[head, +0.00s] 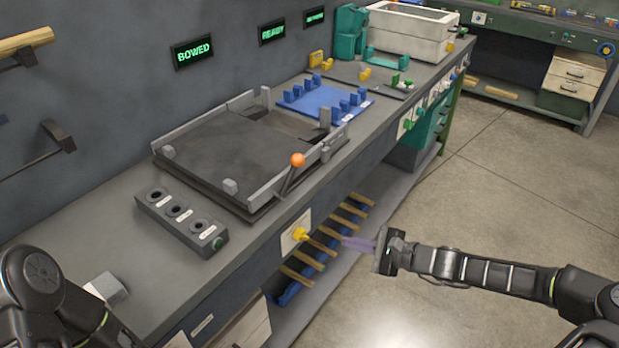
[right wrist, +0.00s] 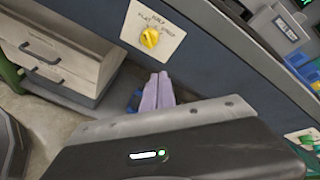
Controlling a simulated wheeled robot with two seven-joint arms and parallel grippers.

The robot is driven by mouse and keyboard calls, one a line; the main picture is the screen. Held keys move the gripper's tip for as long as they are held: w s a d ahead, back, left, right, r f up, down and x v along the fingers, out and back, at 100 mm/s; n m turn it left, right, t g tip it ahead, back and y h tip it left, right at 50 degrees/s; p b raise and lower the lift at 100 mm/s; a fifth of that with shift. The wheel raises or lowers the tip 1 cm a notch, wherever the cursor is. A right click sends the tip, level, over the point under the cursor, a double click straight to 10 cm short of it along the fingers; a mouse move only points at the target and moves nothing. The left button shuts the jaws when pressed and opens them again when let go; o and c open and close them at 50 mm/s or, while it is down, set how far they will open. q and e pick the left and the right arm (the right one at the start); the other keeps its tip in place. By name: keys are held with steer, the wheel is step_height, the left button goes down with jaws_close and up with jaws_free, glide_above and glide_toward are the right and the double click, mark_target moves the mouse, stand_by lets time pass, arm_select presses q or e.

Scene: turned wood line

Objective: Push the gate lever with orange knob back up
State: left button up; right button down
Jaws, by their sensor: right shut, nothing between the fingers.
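The gate lever with its orange knob (head: 297,160) stands at the front right of a dark tray-like fixture (head: 220,150) on the bench. The lever's dark shaft leans, with the knob above the fixture's front rail. My right gripper (head: 346,242) is in front of the bench, below the bench top and to the right of the lever, apart from it. Its purple fingers are together and empty; they also show in the right wrist view (right wrist: 158,92). The lever is not in the right wrist view. My left arm shows at the lower left, but its gripper is out of sight.
A yellow knob (head: 300,234) on a pale plate sits on the bench front near my right gripper; it also shows in the right wrist view (right wrist: 150,38). A grey block with round sockets (head: 180,220) lies left of the fixture. A blue plate (head: 325,101) lies behind it. Floor at right is clear.

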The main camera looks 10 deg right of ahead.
steer(key=w+d+r+m+t+y, duration=0.1)
steer(key=w+r+t+y, duration=0.2)
steer(key=r, duration=1.1)
steer(key=shift+w+y, duration=0.15)
steer(key=shift+y, duration=0.15)
steer(key=w+a+r+p, duration=0.2)
steer(key=w+a, duration=0.4)
steer(key=a, duration=0.3)
steer(key=shift+w+r, duration=0.25)
steer(key=shift+r, duration=0.45)
steer(key=shift+w, duration=0.1)
